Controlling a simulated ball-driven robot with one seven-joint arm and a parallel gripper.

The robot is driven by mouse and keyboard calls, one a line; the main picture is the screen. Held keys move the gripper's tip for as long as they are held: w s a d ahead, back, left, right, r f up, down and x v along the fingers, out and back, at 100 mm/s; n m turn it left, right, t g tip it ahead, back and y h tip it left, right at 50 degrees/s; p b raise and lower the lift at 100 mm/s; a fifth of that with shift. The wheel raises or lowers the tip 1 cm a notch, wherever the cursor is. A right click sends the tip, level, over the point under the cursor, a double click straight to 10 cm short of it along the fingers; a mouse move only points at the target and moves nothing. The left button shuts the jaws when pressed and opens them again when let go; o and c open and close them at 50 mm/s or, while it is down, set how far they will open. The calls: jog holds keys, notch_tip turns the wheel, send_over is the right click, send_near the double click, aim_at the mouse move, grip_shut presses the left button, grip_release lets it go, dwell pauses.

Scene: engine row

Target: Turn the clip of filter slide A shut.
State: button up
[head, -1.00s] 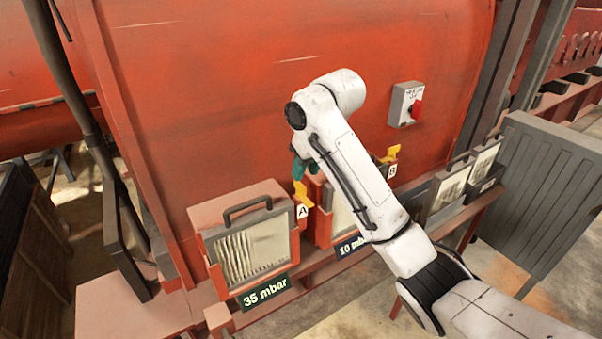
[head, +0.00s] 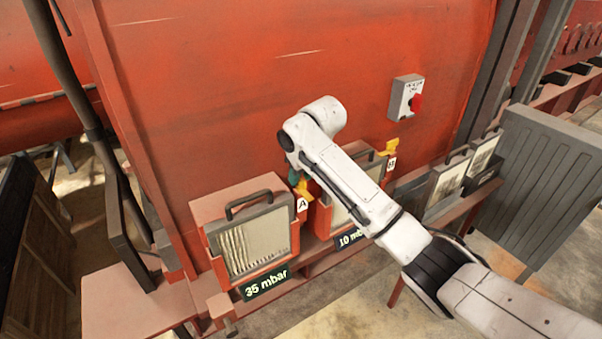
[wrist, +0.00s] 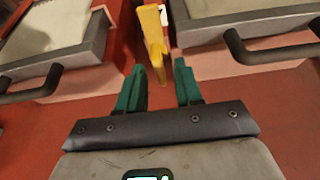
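Filter slide A (head: 262,246) is the red-framed box with a pleated insert and a dark handle, above a "35 mbar" plate. Its yellow clip (head: 304,187) is at its upper right edge, just above the "A" tag (head: 302,204). My gripper (head: 294,177) is at the clip, partly hidden by my arm. In the wrist view, the two teal fingers (wrist: 160,72) stand apart. The clip (wrist: 153,38) runs ahead of them, its near end in the gap between the fingertips, with no clear contact on either side.
A second filter slide (head: 345,207), over the "10 mbar" plate (head: 350,237), stands close to the right, partly behind my arm, with its own yellow clip (head: 389,147) marked B. A grey switch box with a red knob (head: 415,103) is on the red wall. Handles (wrist: 270,52) flank my gripper.

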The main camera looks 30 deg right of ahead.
jog(key=shift+f, duration=0.15)
jog(key=shift+c, duration=0.2)
grip_shut()
